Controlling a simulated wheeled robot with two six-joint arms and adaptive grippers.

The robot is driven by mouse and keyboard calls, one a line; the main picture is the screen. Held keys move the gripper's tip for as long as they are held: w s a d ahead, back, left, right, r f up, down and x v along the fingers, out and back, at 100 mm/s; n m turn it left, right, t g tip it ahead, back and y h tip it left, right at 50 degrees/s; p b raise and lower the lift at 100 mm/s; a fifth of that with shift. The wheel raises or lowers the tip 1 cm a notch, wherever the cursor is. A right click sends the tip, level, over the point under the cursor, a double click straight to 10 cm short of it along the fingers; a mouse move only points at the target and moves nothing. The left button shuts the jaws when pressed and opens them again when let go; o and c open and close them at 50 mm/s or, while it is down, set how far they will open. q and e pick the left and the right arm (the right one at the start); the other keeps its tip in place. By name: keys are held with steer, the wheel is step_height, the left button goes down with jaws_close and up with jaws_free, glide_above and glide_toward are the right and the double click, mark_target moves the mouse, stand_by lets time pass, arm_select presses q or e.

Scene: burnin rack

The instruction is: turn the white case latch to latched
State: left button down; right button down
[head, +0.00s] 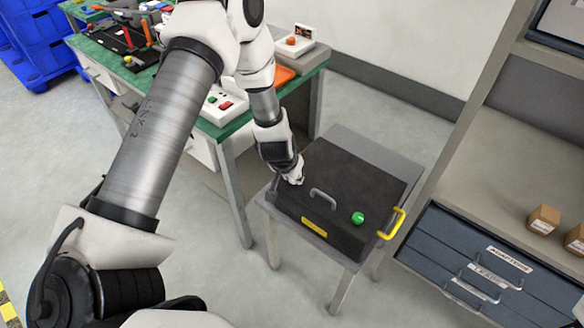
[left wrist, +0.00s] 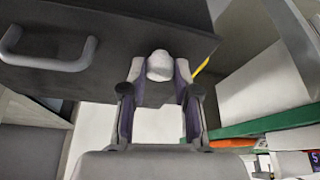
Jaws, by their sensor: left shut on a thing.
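The black case (head: 350,190) lies shut on a small grey table; its dark surface also shows in the left wrist view (left wrist: 120,25). The white case latch (left wrist: 160,66) is a rounded knob on the case, between my left fingertips in the left wrist view. My left gripper (left wrist: 160,80) is shut on this latch. In the head view my left gripper (head: 293,172) reaches down to the left edge of the case, and hand and latch are hard to tell apart there. The latch's turn angle cannot be read. My right gripper is in neither view.
The case carries a grey handle (head: 323,197), a green knob (head: 358,218) and a yellow label (head: 314,228). A yellow handle (head: 393,223) sticks out at its right. A green workbench (head: 228,128) stands behind left, blue drawers (head: 480,262) at right.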

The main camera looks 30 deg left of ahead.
arm_select(q)
steer(key=n+p, duration=0.1)
steer(key=n+y+p, duration=0.1)
steer(key=p, duration=0.1)
steer(key=n+p, duration=0.1)
steer(key=n, duration=0.1)
steer(key=shift+d+r+y, duration=0.15)
steer(key=shift+r+y, duration=0.1)
steer(key=shift+y, duration=0.05)
steer(key=shift+w+f+n+g+y+p, duration=0.15)
steer(key=shift+n+g+y+p, duration=0.3)
steer(key=shift+n+p, duration=0.75)
steer(key=shift+f, duration=0.1)
steer(key=c, duration=0.9)
jaws_free()
steer(key=shift+o, duration=0.2)
steer(key=v, duration=1.2)
